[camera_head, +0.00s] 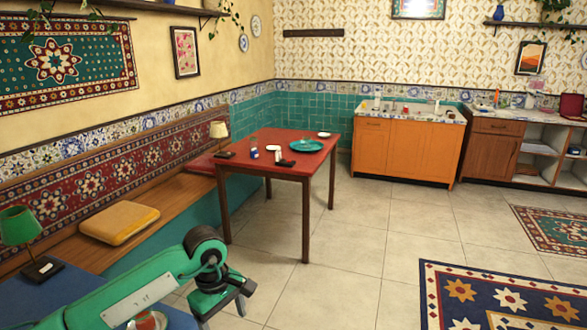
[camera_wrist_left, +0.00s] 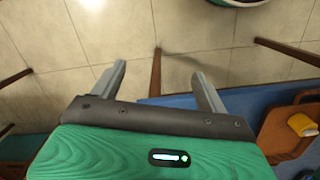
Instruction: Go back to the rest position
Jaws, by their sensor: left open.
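My left arm (camera_head: 140,287) comes in from the lower left in the head view. Its gripper (camera_head: 227,302) hangs past the right end of the blue table (camera_head: 57,285), above the tiled floor. Nothing is held. My right gripper is in neither view.
A red table (camera_head: 262,143) with a teal plate (camera_head: 306,145) stands ahead. A bench with a yellow cushion (camera_head: 119,222) runs along the left wall. In the wrist view a wooden tray (camera_wrist_left: 279,131) lies on the blue table. The floor (camera_head: 340,270) ahead is clear.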

